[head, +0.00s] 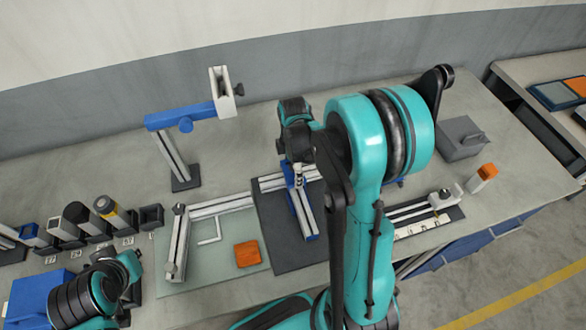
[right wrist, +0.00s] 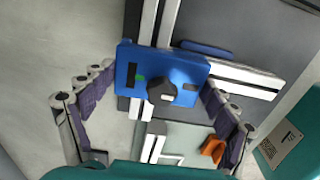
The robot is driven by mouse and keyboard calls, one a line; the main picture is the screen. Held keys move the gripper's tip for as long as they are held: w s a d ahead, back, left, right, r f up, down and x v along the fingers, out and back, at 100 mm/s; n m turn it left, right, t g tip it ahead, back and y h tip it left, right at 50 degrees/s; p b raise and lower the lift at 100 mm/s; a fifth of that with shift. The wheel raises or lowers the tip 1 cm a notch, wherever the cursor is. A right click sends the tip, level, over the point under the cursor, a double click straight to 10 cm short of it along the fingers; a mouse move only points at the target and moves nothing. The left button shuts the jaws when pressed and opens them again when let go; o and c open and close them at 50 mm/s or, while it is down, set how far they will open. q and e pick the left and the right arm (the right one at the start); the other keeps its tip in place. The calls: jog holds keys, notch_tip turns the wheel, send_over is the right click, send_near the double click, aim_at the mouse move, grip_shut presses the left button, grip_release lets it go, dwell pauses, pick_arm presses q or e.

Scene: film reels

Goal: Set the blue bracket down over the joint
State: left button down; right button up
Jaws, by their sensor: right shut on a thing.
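The blue bracket (right wrist: 150,72) is a flat plate with slots and a dark round knob in the right wrist view. My right gripper (right wrist: 158,84) is shut on it, with a purple-padded finger at each side. The bracket is over the pale metal profiles (right wrist: 235,78) and hides where they meet, so I cannot tell whether it touches them. In the head view a blue part (head: 289,174) shows below my right wrist, beside the profiles on the dark mat. My left gripper (head: 122,278) is at the lower left, away from the profiles; its jaws are unclear.
A glass-like plate (head: 215,270) carries an orange block (head: 247,253) and a white angle. A blue-armed stand (head: 185,118) rises behind. Several dark cylinders and holders stand at left. A grey box (head: 461,139) and a ruler fixture (head: 425,218) are at right.

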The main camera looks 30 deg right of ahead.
jog(key=shift+f+b, duration=0.9)
jog(key=shift+f, duration=0.15)
dwell(0.6)
jog(key=o, duration=1.2)
jog(key=shift+r, duration=0.15)
notch_tip(320, 180, up, 12)
jog(key=shift+f, duration=0.1)
jog(key=s+a+m+t+b, duration=0.1)
jog(key=s+a+m+t, duration=0.1)
jog(key=m, duration=0.3)
jog(key=s+a+m+t+b, duration=0.1)
jog(key=s+a+m+t, duration=0.1)
jog(key=s+a+m, duration=0.3)
jog(key=s+a+m+t+b, duration=0.1)
jog(key=s+a+m+t, duration=0.2)
jog(key=s+m, duration=0.1)
jog(key=shift+a+f+m, duration=0.3)
jog(key=shift+f+m, duration=0.05)
jog(key=shift+m, duration=0.35)
